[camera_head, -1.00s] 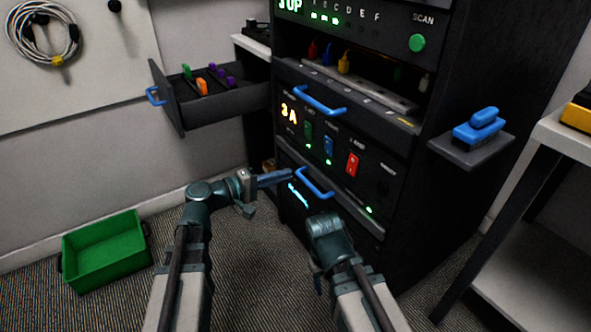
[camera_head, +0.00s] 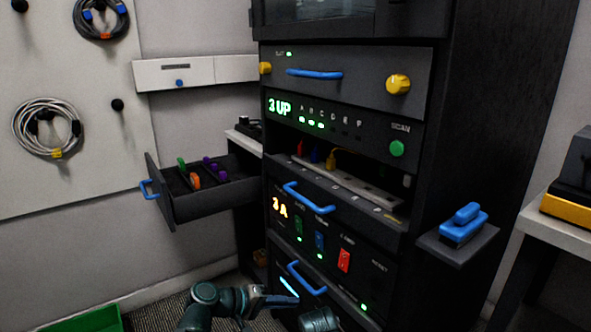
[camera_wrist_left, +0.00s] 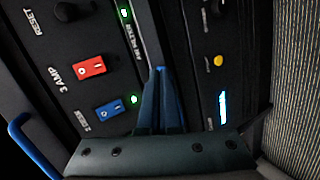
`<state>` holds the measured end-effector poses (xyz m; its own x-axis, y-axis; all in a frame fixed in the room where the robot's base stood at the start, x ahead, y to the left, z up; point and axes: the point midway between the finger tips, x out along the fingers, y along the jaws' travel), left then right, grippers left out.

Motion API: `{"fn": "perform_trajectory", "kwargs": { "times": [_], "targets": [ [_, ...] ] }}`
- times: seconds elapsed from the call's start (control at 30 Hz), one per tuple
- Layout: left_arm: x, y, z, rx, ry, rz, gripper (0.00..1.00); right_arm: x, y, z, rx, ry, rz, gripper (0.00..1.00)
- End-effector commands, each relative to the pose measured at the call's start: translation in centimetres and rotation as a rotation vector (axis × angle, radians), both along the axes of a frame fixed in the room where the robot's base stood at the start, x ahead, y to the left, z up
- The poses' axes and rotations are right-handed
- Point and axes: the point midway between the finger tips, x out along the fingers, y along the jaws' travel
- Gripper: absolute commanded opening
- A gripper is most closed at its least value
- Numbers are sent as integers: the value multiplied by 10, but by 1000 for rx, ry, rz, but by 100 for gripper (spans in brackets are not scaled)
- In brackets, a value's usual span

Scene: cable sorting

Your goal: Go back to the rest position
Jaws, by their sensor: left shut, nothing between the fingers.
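My left gripper (camera_head: 284,300) is at the bottom of the head view, in front of the lowest drawer of the dark rack. Its fingers are together and hold nothing. In the left wrist view the closed blue-grey fingers (camera_wrist_left: 160,100) point at the rack face, near a red switch (camera_wrist_left: 90,67) and a blue switch (camera_wrist_left: 110,109). The lower blue handle (camera_head: 306,278) is close to the gripper in the head view; I cannot tell whether they touch. Of my right arm only a joint shows at the bottom edge; its gripper is out of view.
The rack (camera_head: 470,120) fills the middle. A drawer (camera_head: 215,200) with coloured plugs stands open at the left. A shelf (camera_head: 475,250) with a blue object (camera_head: 463,225) juts out at the right. A green bin (camera_head: 85,321) is on the floor at bottom left.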

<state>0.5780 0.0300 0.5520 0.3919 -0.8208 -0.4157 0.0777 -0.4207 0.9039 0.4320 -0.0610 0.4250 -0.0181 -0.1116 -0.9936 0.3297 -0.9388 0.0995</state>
Motion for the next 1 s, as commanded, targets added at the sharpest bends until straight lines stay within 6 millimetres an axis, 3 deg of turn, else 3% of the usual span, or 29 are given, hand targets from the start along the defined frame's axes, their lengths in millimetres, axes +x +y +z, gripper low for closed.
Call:
{"fn": "perform_trajectory", "kwargs": {
  "times": [0.03, 0.17, 0.3, 0.47, 0.7, 1.0],
  "targets": [
    [-21, -16, -5, 110, 20, -80, 0, 0, 0, 16, 0, 0, 1, 50],
    [-66, -29, -37, 412, 70, -264, 0, 0, 0, 35, -1, 1, 4, 50],
    [-104, -20, -57, 706, 112, -418, 0, 0, 0, 51, -1, 1, 7, 50],
    [-129, 1, -61, 964, 144, -527, 0, 0, 0, 64, -2, 1, 9, 50],
    [-149, 32, -43, 1280, 175, -623, 0, 0, 0, 83, -2, 2, 11, 50],
    [-147, 32, 23, 1261, 178, -612, 0, 0, 0, 150, -1, 3, 9, 50]
  ]
}}
